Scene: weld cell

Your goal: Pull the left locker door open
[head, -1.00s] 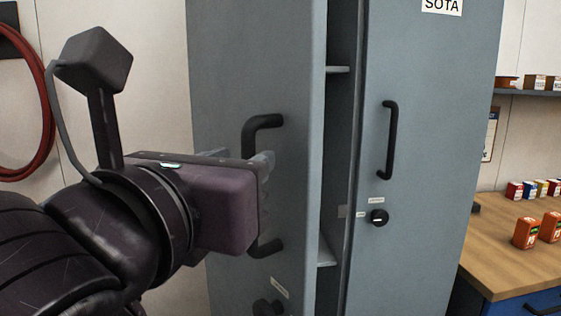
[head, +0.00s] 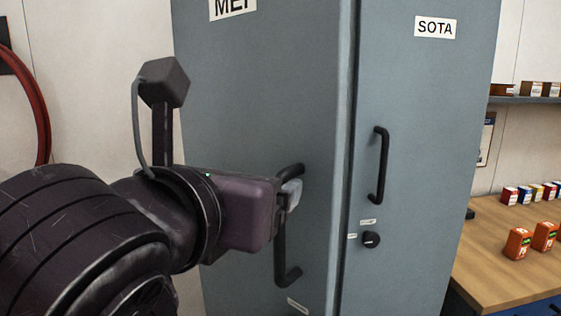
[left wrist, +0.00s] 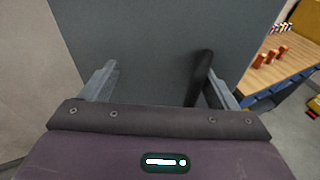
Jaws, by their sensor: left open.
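The left locker door (head: 240,110) is grey with a partly cut-off name label at the top. It stands slightly ajar, with a dark narrow gap along its right edge. Its black bar handle (head: 282,262) is upright, its middle hidden behind my left gripper (head: 290,192) in the head view. The left gripper is open at the handle. In the left wrist view, the handle (left wrist: 200,78) shows just inside the right finger of the gripper (left wrist: 160,72), off-centre; I cannot tell whether they touch. My right gripper is not in view.
The right locker door (head: 410,100), labelled SOTA, is shut, with a black handle (head: 382,165) and a round knob (head: 371,240). A wooden workbench (head: 495,265) with orange and small coloured boxes stands at the right. A red hose (head: 38,110) hangs on the left wall.

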